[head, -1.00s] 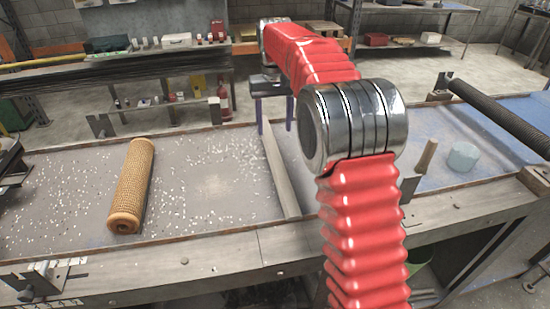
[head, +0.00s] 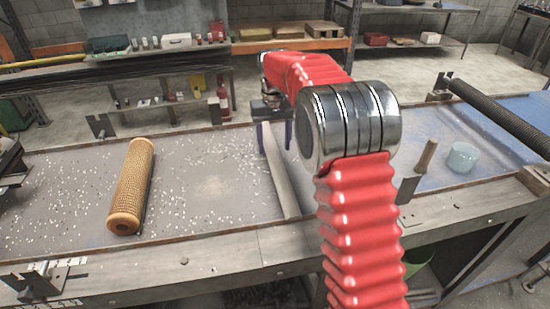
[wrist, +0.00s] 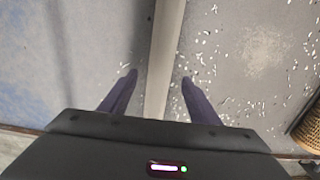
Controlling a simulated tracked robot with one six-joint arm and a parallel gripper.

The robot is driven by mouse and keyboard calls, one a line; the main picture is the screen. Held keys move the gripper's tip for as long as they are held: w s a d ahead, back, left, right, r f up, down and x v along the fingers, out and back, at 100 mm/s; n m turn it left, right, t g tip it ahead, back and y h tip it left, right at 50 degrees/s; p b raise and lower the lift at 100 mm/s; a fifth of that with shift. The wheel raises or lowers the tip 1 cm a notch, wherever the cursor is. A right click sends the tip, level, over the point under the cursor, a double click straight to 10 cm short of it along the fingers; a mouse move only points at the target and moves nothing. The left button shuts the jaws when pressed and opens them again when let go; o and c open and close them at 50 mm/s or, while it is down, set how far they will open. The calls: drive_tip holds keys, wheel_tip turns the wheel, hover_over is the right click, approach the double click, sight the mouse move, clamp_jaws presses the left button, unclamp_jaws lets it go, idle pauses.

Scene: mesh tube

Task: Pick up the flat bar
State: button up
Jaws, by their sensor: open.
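The flat bar (head: 280,172) is a long grey strip lying on the workbench top, running from the front edge toward the back. It also shows in the wrist view (wrist: 165,50), running up the middle of the picture. My gripper (head: 273,140) is over the bar's far end in the head view. In the wrist view its two dark purple fingers (wrist: 160,78) are spread apart, one on each side of the bar. The gripper is open and holds nothing. I cannot tell how far the fingertips are above the bench.
An orange mesh tube (head: 131,187) lies left of the bar on the bench, among scattered white chips. A scraper-like tool (head: 417,170) and a translucent cup (head: 463,157) are to the right. A dark ribbed roller (head: 505,118) lies at the far right.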

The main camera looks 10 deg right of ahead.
sight(274, 156)
drive_tip(key=shift+f, duration=1.55)
drive_tip(key=shift+c, duration=0.3)
clamp_jaws()
drive_tip(key=shift+r, duration=0.1)
